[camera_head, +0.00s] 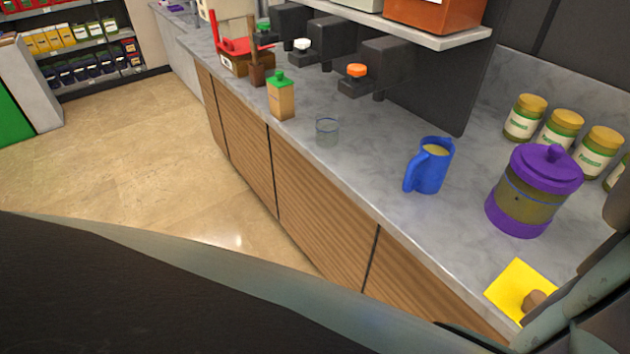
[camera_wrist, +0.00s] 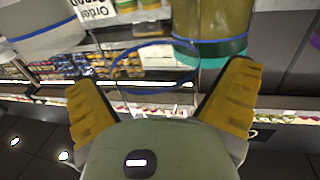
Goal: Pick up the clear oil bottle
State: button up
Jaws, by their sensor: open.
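My gripper (camera_wrist: 160,77) is open in the wrist view, with its two yellow fingers wide apart. A see-through container with a blue ring (camera_wrist: 155,88) shows beyond and between the fingertips, and I cannot tell whether it is the clear oil bottle. Nothing is visibly gripped. In the head view no thing is surely the clear oil bottle. A small bottle with a green cap (camera_head: 281,101) and tan body stands upright near the counter's front edge. My gripper does not show clearly in the head view.
The counter (camera_head: 330,170) also holds a small clear glass (camera_head: 327,131), a blue pitcher (camera_head: 429,168), a purple-lidded canister (camera_head: 528,205) and several yellow-lidded jars (camera_head: 525,118). A yellow square (camera_head: 512,286) lies near the front edge. Dark dispensers (camera_head: 382,65) stand behind. The floor (camera_head: 130,150) is clear.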

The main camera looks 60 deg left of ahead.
jog(key=shift+s+a+f, duration=0.1)
jog(key=shift+s, duration=0.05)
jog(key=shift+c, duration=0.7)
jog(key=c, duration=1.2)
